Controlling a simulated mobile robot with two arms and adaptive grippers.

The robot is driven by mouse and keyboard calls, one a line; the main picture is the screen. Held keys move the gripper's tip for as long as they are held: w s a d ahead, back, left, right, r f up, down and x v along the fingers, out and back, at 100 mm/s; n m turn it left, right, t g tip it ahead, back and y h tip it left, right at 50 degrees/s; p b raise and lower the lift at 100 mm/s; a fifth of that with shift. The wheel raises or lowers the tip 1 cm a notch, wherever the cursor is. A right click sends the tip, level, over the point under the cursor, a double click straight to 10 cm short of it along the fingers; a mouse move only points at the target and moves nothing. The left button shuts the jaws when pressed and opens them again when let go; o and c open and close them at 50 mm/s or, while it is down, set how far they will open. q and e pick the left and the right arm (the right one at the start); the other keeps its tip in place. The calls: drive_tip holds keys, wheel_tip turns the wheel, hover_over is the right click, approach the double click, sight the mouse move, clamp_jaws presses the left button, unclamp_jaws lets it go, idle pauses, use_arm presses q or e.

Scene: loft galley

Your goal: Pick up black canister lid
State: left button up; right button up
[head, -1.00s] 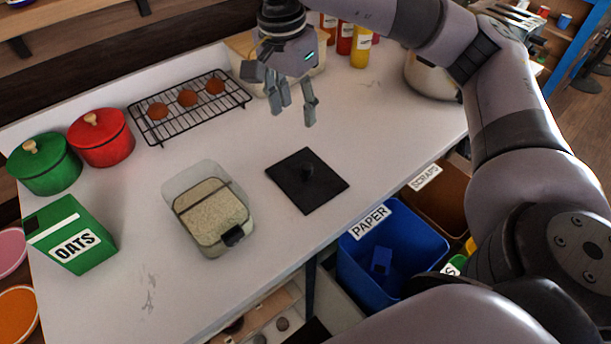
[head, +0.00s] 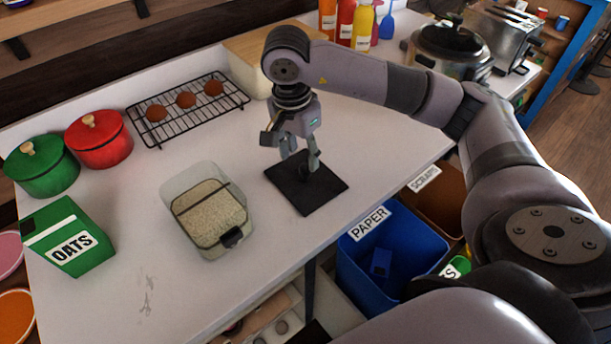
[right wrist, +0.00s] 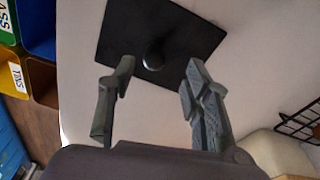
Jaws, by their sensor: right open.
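The black canister lid (head: 312,194) is a flat square plate with a small knob. It lies on the white counter to the right of the clear canister, and shows in the right wrist view (right wrist: 190,27) too. My right gripper (head: 301,166) is just above the lid, pointing down, with its fingers apart around the knob's position. In the right wrist view the right gripper (right wrist: 158,85) is open and empty, and the knob (right wrist: 153,58) shows beyond and between the fingertips. Whether the fingers touch the lid is hard to tell. My left gripper is not in view.
A clear canister of grain (head: 208,212) stands left of the lid. The oats box (head: 66,238), red pot (head: 100,140), green pot (head: 42,166) and wire rack (head: 188,108) are farther left. The blue paper bin (head: 388,250) is below the counter's right edge.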

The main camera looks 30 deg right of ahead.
sight(305, 166)
drive_tip(key=f, duration=0.1)
drive_tip(key=f+p, duration=0.1)
drive_tip(key=f, duration=0.1)
drive_tip(key=d+f, duration=0.1)
drive_tip(key=shift+s+f+p, duration=0.2)
drive_tip(key=shift+s+p, duration=0.1)
drive_tip(key=shift+f, duration=0.35)
drive_tip(key=shift+c, duration=0.2)
clamp_jaws()
